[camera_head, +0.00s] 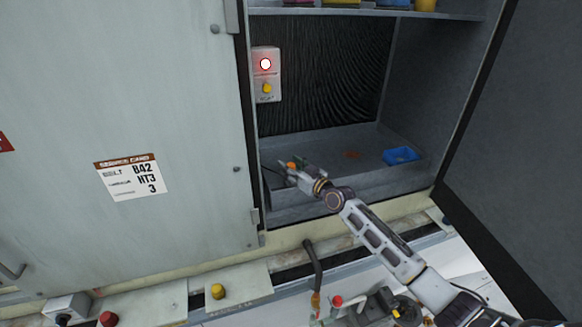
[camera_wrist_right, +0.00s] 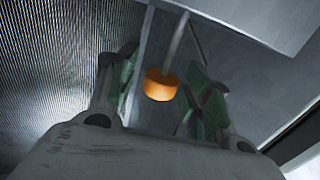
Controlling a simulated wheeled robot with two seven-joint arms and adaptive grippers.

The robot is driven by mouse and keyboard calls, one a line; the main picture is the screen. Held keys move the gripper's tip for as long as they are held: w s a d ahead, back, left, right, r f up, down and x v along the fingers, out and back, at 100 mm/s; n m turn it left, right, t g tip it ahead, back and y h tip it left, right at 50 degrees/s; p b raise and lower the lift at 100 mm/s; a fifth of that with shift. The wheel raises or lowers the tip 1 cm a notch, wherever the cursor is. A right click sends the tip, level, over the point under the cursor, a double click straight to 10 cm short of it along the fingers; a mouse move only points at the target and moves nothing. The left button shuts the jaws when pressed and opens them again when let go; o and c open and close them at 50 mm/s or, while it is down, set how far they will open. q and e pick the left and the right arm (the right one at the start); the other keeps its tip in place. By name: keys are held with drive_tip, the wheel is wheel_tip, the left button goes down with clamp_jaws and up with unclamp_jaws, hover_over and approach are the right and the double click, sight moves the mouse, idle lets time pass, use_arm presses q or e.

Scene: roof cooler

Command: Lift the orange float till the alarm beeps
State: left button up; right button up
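The orange float (camera_wrist_right: 160,84) is a short cylinder on a thin grey rod. In the right wrist view it sits between the two fingers of my right gripper (camera_wrist_right: 163,95), with gaps on both sides. My right gripper is open around or just behind the float; the exact depth is hard to tell. The alarm box (camera_head: 266,75) on the inner wall has a lit red-white lamp and a yellow knob. My left gripper is not seen.
A blue dish (camera_head: 401,155) lies at the right of the grey sump tray (camera_head: 336,184), near a rusty patch. A shelf (camera_head: 365,12) crosses above. The open dark door (camera_head: 515,150) bounds the right side. Tools (camera_head: 372,305) lie below the front edge.

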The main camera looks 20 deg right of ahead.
clamp_jaws()
drive_tip(key=shift+r+p, duration=0.75)
drive_tip(key=shift+r, duration=0.5)
